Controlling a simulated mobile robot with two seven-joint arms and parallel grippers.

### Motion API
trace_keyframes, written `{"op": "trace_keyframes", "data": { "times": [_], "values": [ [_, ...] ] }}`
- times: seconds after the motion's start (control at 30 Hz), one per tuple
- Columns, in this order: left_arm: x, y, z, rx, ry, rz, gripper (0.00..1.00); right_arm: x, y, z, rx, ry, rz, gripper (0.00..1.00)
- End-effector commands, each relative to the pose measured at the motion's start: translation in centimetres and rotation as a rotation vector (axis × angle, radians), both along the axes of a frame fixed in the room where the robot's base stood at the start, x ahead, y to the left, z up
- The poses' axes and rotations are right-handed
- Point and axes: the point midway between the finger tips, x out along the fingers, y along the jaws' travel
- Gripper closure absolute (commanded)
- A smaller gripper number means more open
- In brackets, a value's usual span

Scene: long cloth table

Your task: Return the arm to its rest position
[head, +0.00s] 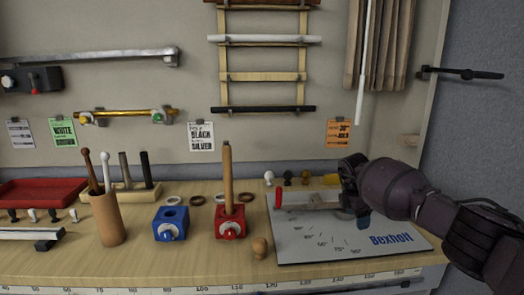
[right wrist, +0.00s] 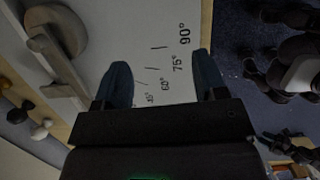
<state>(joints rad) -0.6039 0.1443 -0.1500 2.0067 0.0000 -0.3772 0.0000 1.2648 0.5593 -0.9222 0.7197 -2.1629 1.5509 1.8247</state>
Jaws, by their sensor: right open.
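My right arm comes in from the right in the head view. Its gripper (head: 362,212) is over the grey Bexholt board (head: 300,248), near the board's right-hand part. In the right wrist view, the two blue fingers of the gripper (right wrist: 160,80) stand wide apart with nothing between them. The board's printed angle marks show beyond the fingers. I cannot tell the exact height above the board. My left gripper is in neither view.
A red-handled bar (head: 305,206) lies along the board's back. A red block (head: 231,224) holds an upright wooden rod (head: 227,175). A blue block (head: 171,224), a wooden cup (head: 107,220) and a red tray (head: 45,193) stand left.

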Motion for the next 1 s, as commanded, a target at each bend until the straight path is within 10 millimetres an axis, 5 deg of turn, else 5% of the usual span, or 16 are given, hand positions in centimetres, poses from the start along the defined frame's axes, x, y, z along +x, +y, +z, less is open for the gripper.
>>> {"op": "trace_keyframes", "data": {
  "times": [0.27, 0.4, 0.53, 0.73, 1.0],
  "values": [
    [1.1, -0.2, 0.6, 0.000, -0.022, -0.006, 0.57, 3.1, 13.6, 4.2, 0.440, -0.311, 0.593, 0.35],
    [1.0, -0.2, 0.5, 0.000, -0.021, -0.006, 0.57, 2.2, 21.2, 7.2, 0.687, -0.543, 0.819, 0.35],
    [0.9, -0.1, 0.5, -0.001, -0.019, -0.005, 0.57, 0.1, 26.4, 9.5, 0.914, -0.782, 0.911, 0.35],
    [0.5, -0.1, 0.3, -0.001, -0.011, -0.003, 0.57, -3.3, 29.1, 11.5, 1.184, -1.132, 0.787, 0.35],
    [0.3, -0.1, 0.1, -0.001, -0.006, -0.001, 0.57, -6.7, 25.4, 9.5, 1.320, -1.373, 0.327, 0.35]
  ]
}}
